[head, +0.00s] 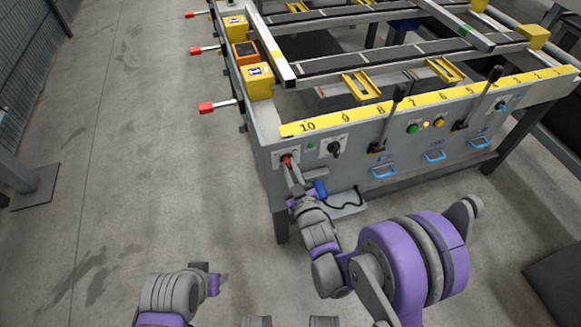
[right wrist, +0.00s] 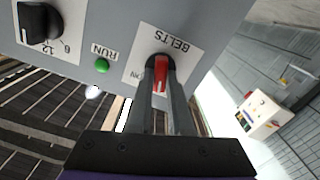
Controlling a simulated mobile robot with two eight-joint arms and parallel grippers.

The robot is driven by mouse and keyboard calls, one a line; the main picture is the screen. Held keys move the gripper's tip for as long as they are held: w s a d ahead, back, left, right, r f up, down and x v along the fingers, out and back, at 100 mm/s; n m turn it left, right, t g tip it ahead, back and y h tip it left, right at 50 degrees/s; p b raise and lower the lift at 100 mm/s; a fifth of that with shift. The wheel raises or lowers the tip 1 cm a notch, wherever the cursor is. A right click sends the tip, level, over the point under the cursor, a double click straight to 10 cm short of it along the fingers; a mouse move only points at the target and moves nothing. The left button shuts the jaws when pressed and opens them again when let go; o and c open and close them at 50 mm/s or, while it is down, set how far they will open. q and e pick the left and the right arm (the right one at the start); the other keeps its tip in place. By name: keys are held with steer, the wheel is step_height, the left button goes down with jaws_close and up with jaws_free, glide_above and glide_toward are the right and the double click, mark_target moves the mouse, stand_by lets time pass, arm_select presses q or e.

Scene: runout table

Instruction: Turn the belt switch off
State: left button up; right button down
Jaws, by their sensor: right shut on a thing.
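The belt switch (head: 286,160) is a red handle on a white plate at the left end of the grey control panel (head: 355,143). In the right wrist view the red handle (right wrist: 161,74) sits between my fingers, below the upside-down BELTS label (right wrist: 171,38). An upside-down ON mark (right wrist: 138,75) shows left of it; any OFF mark is hidden. My right gripper (head: 291,167) is shut on the red handle. My left gripper (head: 221,281) is low in the head view, away from the panel; its finger gap cannot be made out.
A green RUN light (right wrist: 101,65) and a black knob (head: 334,149) are beside the switch. Black levers (head: 390,117) and blue handles (head: 384,172) are farther right on the panel. Red-ended levers (head: 207,107) stick out from the table's left side. The floor at left is clear.

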steer(key=n, duration=0.5)
steer(key=shift+a, duration=0.1)
stand_by(0.5)
steer(key=c, duration=0.8)
jaws_free()
steer(key=shift+s, duration=0.1)
steer(key=shift+b+v, duration=0.95)
steer(key=shift+v, duration=4.45)
